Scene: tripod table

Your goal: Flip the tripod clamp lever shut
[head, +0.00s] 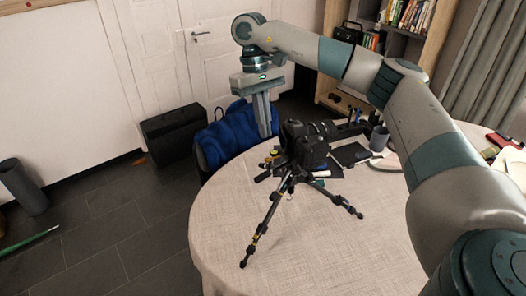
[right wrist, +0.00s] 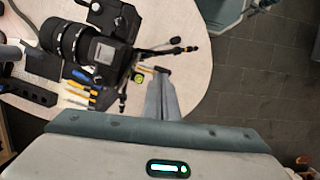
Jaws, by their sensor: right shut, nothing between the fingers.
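A black tripod (head: 287,184) stands with its legs spread on the round table (head: 330,250). A black camera (head: 308,150) is mounted on it. The camera also shows in the right wrist view (right wrist: 108,48), with a tripod leg (right wrist: 170,50) reaching out to its right. I cannot single out the clamp lever or tell its position. My right gripper (head: 265,134) points down, shut and empty, to the left of the camera and apart from it. Its fingers show in the right wrist view (right wrist: 161,74), beside the tripod leg in the picture. My left gripper is not in view.
A blue jacket (head: 235,136) hangs over a chair behind the table's left edge. Small tools (right wrist: 85,80) and a dark grey cup (head: 379,138) lie or stand near the camera. The front of the table is clear. A bookshelf (head: 400,45) stands at the back right.

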